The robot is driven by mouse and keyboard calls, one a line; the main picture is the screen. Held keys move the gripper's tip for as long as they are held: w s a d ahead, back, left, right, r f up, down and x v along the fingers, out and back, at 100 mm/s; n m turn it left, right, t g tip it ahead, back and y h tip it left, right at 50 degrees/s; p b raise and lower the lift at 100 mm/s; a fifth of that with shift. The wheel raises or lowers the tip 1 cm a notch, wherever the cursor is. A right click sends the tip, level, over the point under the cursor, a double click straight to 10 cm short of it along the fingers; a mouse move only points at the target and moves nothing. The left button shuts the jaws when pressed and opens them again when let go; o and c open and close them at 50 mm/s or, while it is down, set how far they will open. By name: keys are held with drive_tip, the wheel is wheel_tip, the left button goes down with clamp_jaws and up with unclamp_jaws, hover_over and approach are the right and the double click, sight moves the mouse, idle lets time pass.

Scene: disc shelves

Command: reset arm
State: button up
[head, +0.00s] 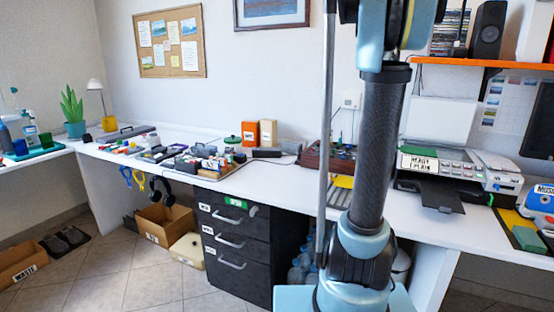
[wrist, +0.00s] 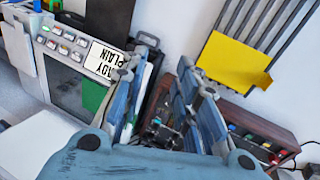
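My arm (head: 378,150) rises from my base through the right half of the head view and leaves at the top edge. My gripper is out of the head view. In the wrist view my gripper (wrist: 162,68) shows its two blue fingers spread apart with a gap between them. No held object shows in the gap. Behind the fingers are a grey machine (wrist: 70,75) with a "READY PLAIN" label and, to the right, a dark red box with knobs (wrist: 255,140).
The long white desk (head: 250,190) carries a printer (head: 455,168), an orange box (head: 250,134) and clutter. An orange shelf (head: 480,63) with a speaker (head: 487,30) hangs at upper right. Black drawers (head: 235,245) stand below. The tiled floor (head: 120,270) at left front is mostly clear.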

drive_tip(key=s+a+f+n+t+y, duration=0.3)
drive_tip(key=s+a+f+n, duration=0.1)
drive_tip(key=s+a+f, duration=1.8)
drive_tip(key=s+f, duration=0.1)
drive_tip(key=s, duration=0.2)
drive_tip(key=shift+s+a+f, duration=0.2)
drive_tip(key=shift+s+f, duration=0.05)
drive_tip(key=shift+f, duration=0.1)
drive_tip(key=shift+w+f, duration=0.2)
drive_tip(key=shift+w, duration=0.25)
